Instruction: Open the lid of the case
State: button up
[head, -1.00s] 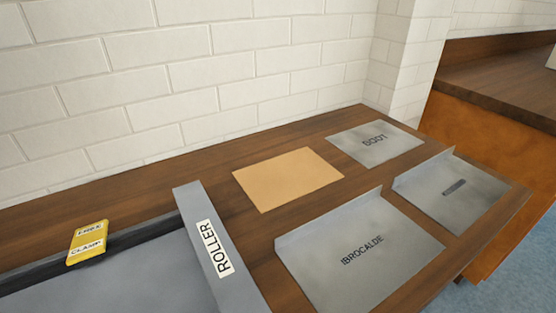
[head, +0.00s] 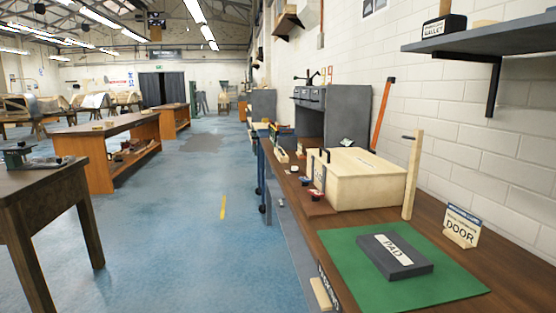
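A pale wooden box (head: 365,186), which looks like the case, stands on the brown workbench (head: 445,219) on the right in the head view. Its top looks closed and flat. Dark upright parts stand at its left front side, and I cannot tell whether they are latches or a handle. An upright wooden post (head: 411,177) with a dark peg near its top stands just right of the box. My gripper is not in view.
A green mat (head: 345,252) with a dark block labelled PAD (head: 394,256) lies nearer on the bench. A DOOR sign (head: 461,226) stands behind it. A wall shelf (head: 490,38) overhangs at upper right. A grey cabinet (head: 355,112) stands behind the box. The blue floor (head: 190,225) is clear.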

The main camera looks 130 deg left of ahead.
aim_at(352, 162)
jog(key=l+u, duration=0.2)
jog(key=u, duration=0.25)
jog(key=l+u, duration=0.2)
jog(key=u, duration=0.3)
jog(key=k+l+u, duration=0.15)
jog(key=u, duration=0.3)
jog(key=k+l+u, duration=0.1)
jog(key=u, duration=0.35)
jog(key=i+u, duration=0.15)
jog(key=u, duration=0.25)
jog(key=i+j+u, duration=0.1)
jog(key=u, duration=0.3)
jog(key=i+u, duration=0.2)
jog(key=u, duration=0.2)
jog(key=i+l+u, duration=0.1)
jog(key=u, duration=0.3)
